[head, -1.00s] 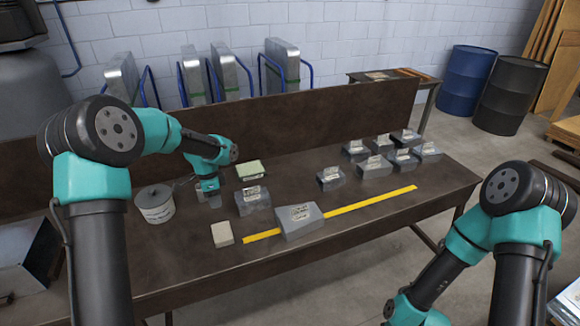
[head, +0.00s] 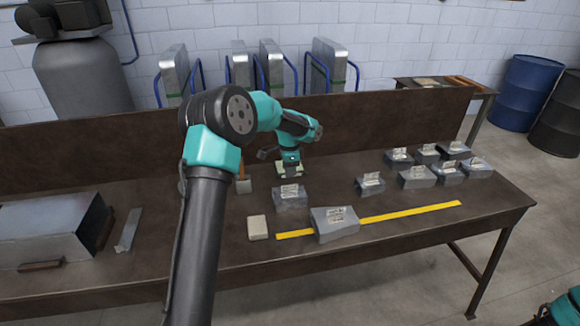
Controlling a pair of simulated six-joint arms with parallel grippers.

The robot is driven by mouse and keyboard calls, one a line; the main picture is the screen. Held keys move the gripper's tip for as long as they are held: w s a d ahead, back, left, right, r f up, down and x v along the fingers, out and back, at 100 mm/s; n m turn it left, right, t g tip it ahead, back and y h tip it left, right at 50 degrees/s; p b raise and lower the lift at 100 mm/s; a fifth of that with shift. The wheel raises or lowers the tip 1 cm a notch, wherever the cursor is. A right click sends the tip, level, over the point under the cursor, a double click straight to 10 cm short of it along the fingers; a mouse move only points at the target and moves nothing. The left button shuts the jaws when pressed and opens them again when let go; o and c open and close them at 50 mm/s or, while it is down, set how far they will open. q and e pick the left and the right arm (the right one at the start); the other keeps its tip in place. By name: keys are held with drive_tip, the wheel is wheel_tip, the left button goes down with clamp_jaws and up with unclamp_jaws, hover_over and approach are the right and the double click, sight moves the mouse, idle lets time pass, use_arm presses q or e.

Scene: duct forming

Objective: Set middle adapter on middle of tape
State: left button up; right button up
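The yellow tape (head: 410,213) runs as a strip along the bench front. A large grey sheet-metal adapter (head: 335,224) with a white label sits across its left part. Two smaller labelled grey adapters stand behind the tape, one to the left (head: 290,199) and one near the tape's middle (head: 371,185). I cannot tell which is the middle adapter. My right gripper is out of view.
Several grey adapters (head: 418,178) are grouped at the back right. A cream block (head: 258,228) lies left of the tape. A wooden-handled tool (head: 243,180) stands behind it. A metal box (head: 55,236) is at far left. The bench's right front is clear.

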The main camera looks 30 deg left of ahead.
use_arm(q)
wheel_tip(320, 180, down, 8)
drive_tip(key=shift+r, duration=0.1)
idle(0.4)
clamp_jaws()
idle(0.6)
drive_tip(key=shift+r, duration=4.5)
